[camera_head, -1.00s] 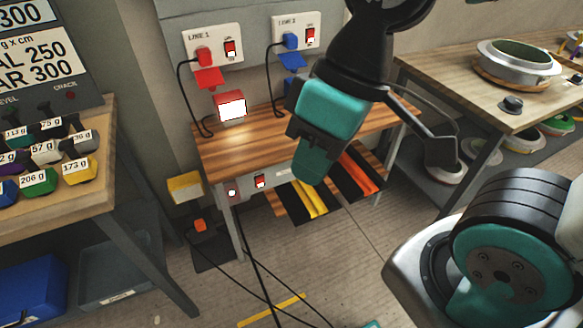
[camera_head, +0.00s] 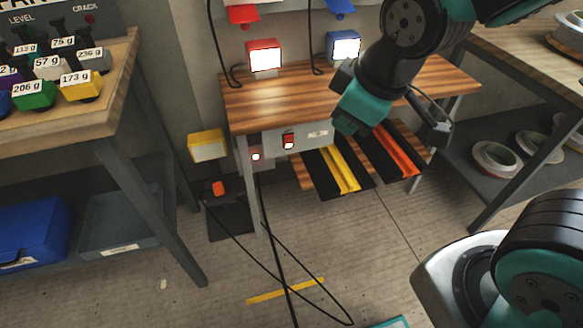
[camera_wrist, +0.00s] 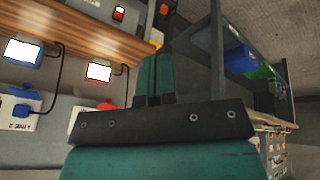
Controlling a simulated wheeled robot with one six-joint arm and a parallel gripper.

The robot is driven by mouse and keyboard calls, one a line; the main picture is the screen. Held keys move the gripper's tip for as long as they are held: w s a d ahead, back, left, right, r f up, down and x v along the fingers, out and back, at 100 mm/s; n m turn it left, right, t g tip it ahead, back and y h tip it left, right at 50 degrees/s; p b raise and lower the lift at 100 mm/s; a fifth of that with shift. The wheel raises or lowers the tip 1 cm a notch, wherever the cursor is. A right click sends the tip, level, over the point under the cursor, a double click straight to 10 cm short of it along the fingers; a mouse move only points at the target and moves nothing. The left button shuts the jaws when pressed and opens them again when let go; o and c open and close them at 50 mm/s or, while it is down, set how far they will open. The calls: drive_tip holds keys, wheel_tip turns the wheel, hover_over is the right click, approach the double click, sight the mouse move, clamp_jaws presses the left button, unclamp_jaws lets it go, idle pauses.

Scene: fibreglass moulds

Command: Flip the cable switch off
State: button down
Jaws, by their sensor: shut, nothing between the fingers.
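A red rocker switch (camera_head: 288,141) sits on a grey panel under the front edge of the wooden bench (camera_head: 300,93). It also shows at the top of the wrist view (camera_wrist: 119,12). A small round light (camera_head: 256,156) glows on the panel's left end, with black cables below it. I cannot tell whether this rocker is the cable switch. My gripper (camera_head: 347,126) is shut and empty, to the right of the rocker and apart from it in the picture. Its closed fingers (camera_wrist: 155,78) show in the wrist view.
Red-framed (camera_head: 265,57) and blue-framed (camera_head: 343,47) lit boxes stand on the bench. A lower shelf holds yellow (camera_head: 340,170) and orange (camera_head: 395,150) strips. A yellow box (camera_head: 207,145) and small orange block (camera_head: 218,188) are left. Black cables (camera_head: 285,255) cross the floor.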

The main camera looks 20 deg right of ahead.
drive_tip(key=w+d+f+n+t+h+b, duration=0.35)
drive_tip(key=w+f+n+b, duration=0.2)
drive_tip(key=f+b, duration=0.65)
drive_tip(key=w+d+f+n+t+h+b, duration=0.2)
drive_tip(key=w+d+f+n+t+b, duration=0.3)
drive_tip(key=f+b, duration=0.65)
drive_tip(key=w+a+f+n+t+y+b, duration=0.4)
drive_tip(key=a+f+n+t+b, duration=0.2)
drive_tip(key=n+b, duration=1)
wheel_tip(320, 180, down, 3)
drive_tip(key=a+b, duration=0.2)
drive_tip(key=shift+w+f+b, duration=0.2)
drive_tip(key=shift+w+b, duration=0.1)
drive_tip(key=shift+b, duration=0.1)
drive_tip(key=shift+a+t, duration=0.1)
drive_tip(key=shift+t, duration=0.15)
drive_tip(key=p, duration=0.5)
approach(290, 139)
drive_tip(key=w, duration=0.7)
drive_tip(key=shift+w+a+r, duration=0.1)
drive_tip(key=shift+w+r, duration=0.15)
drive_tip(key=shift+r, duration=0.1)
